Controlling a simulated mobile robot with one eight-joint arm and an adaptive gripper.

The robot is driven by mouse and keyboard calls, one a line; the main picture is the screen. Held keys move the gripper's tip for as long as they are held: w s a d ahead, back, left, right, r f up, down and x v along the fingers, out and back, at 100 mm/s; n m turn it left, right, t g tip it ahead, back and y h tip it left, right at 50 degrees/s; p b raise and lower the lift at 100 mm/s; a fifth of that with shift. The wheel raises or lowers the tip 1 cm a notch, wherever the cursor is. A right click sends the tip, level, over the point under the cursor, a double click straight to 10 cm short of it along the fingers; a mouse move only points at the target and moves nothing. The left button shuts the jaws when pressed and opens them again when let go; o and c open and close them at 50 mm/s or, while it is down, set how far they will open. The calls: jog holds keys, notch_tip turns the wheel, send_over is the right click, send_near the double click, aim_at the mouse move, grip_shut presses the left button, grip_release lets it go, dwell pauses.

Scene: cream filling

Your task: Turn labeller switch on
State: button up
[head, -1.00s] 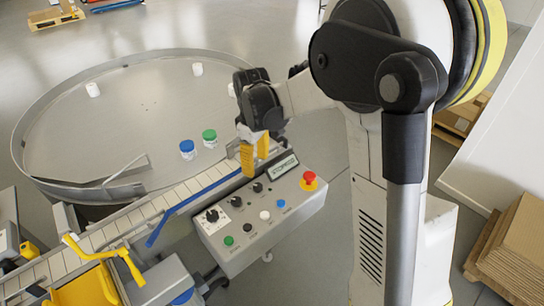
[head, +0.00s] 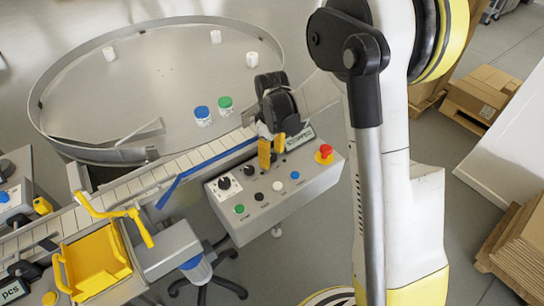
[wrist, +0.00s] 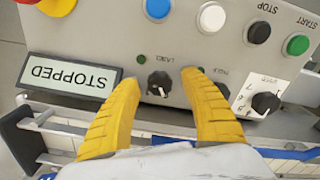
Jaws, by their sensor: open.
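The grey control panel (head: 240,205) stands beside the conveyor. In the wrist view the black knob under the word LABEL (wrist: 159,84) sits between my two yellow fingertips, with a small dark green lamp beside it. My gripper (wrist: 163,80) is open around the knob's sides, its fingers apart from it as far as I can see. In the head view my gripper (head: 272,150) is over the panel's upper edge, left of the display, and its fingers hide the LABEL knob. The display (wrist: 68,76) reads STOPPED.
A second knob is partly hidden behind one finger in the wrist view. A numbered dial (wrist: 265,102), the green START (wrist: 298,45), black STOP (wrist: 258,32), white (wrist: 211,18) and blue buttons, and a red emergency button (head: 325,153) are close by. The conveyor (head: 150,180) runs behind the panel.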

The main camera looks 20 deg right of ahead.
grip_shut()
jog(key=shift+m, duration=0.3)
jog(key=m, duration=0.5)
jog(key=shift+b, duration=0.3)
jog(key=m, duration=0.6)
jog(key=shift+m, duration=0.4)
